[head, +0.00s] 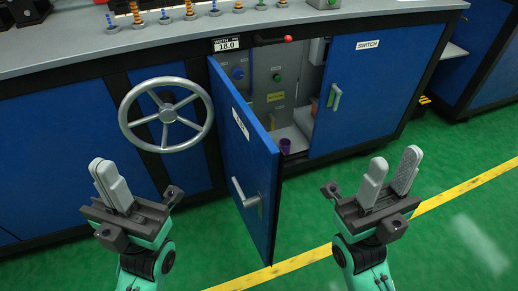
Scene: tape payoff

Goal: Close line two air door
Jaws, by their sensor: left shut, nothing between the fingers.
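A blue cabinet door (244,160) stands open in the middle of the head view, swung out toward me from its left edge. A small white label on it is too slanted to read. Its silver lever handle (240,193) is low on the face turned toward the left. My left gripper (103,166) is shut and empty, left of the door and apart from it. My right gripper (393,162) is open and empty, to the right of the door, over the green floor. Neither gripper touches the door or handle.
The open compartment shows a grey panel (272,75) and a purple cup (285,146). A blue door marked SWITCH (376,78) is to its right. A silver handwheel (166,114) sticks out left of the open door. The green floor (455,215) at the right is clear.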

